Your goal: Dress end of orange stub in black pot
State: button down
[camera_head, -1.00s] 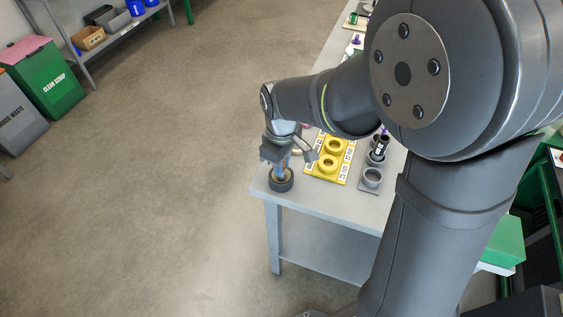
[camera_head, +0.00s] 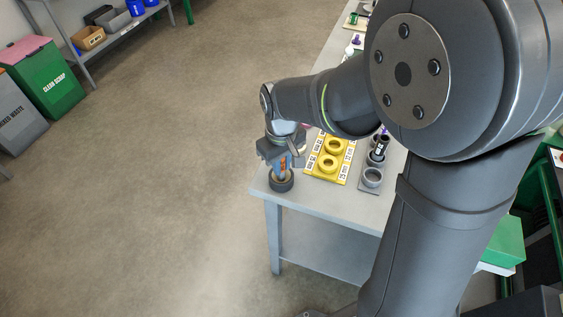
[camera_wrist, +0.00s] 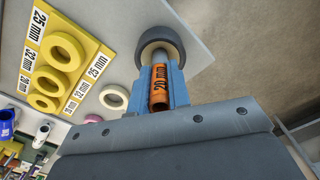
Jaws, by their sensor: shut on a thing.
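The black pot (camera_head: 281,184) stands at the near left corner of the grey bench; its dark round rim also shows in the wrist view (camera_wrist: 179,38). My gripper (camera_wrist: 161,82) is shut on the orange stub (camera_wrist: 159,96), which carries a "20 mm" label and lies between the blue fingers. In the head view the stub (camera_head: 283,165) is a small orange patch above the pot. A grey end of the stub points at the pot and overlaps its opening in the wrist view. How deep it sits inside I cannot tell.
Right of the pot lies a yellow board (camera_head: 328,165) with yellow rings and size labels. Beside it is a grey holder (camera_head: 371,180) with round sockets. A pale ring (camera_wrist: 114,97) lies on the bench near my gripper. The bench edge is close to the pot.

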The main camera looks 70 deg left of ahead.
jog(key=n, duration=0.6)
jog(key=shift+f+n, duration=0.1)
jog(key=shift+n, duration=0.3)
jog(key=m, duration=0.6)
jog(key=shift+m, duration=0.4)
jog(key=shift+r, duration=3.1)
